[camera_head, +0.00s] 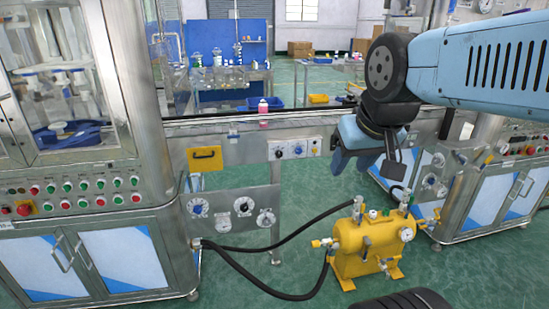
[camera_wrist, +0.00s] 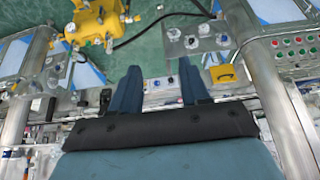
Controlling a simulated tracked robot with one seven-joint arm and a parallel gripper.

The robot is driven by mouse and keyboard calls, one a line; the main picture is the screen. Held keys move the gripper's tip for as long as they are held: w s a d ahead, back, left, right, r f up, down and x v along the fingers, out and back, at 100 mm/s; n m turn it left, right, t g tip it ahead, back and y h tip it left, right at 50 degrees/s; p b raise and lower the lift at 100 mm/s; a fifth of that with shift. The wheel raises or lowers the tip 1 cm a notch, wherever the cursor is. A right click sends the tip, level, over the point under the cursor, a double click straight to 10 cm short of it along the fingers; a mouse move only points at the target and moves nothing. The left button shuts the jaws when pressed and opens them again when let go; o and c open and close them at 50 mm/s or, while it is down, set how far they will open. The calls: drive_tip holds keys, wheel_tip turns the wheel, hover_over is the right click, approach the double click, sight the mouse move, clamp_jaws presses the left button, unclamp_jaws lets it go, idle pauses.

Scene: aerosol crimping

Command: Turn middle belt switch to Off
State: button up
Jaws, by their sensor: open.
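The middle belt's small switch panel (camera_head: 295,149) sits on the front of the steel conveyor, with a few small knobs in a row. The setting of its switch (camera_head: 298,150) is too small to read. My gripper (camera_head: 365,166) is open and empty, to the right of the panel in the head view and apart from it. In the wrist view, my two blue fingers (camera_wrist: 160,82) point toward the conveyor front, and the panel (camera_wrist: 165,83) shows between them. Nothing is held.
A yellow tank (camera_head: 360,250) with black hoses stands on the green floor below. A yellow handled box (camera_head: 205,158) is left of the panel. Steel machines (camera_head: 95,150) flank the conveyor.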

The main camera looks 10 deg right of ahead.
sight(279, 155)
drive_tip(key=shift+o, duration=0.8)
drive_tip(key=shift+w, duration=0.2)
drive_tip(key=shift+o, duration=0.6)
drive_tip(key=w+d+t, duration=0.1)
drive_tip(key=w, duration=0.5)
drive_tip(key=shift+w+r, duration=0.3)
drive_tip(key=shift+w, duration=0.05)
drive_tip(key=w+f+n+t, duration=0.1)
drive_tip(key=w+f+t, duration=0.15)
drive_tip(key=w, duration=1.15)
drive_tip(key=w+f+t, duration=0.1)
drive_tip(key=w+t, duration=0.2)
drive_tip(key=w, duration=1.1)
drive_tip(key=w+a+f+t, duration=0.1)
drive_tip(key=w+f+t, duration=0.3)
drive_tip(key=w+f, duration=0.9)
wheel_tip(279, 155, down, 22)
drive_tip(key=w+m+t, duration=0.1)
drive_tip(key=w+t, duration=0.1)
drive_tip(key=t, duration=0.4)
drive_tip(key=x, duration=1.3)
drive_tip(key=shift+w+d+r, duration=0.25)
drive_tip(key=shift+w+d, duration=0.05)
drive_tip(key=shift+d, duration=0.05)
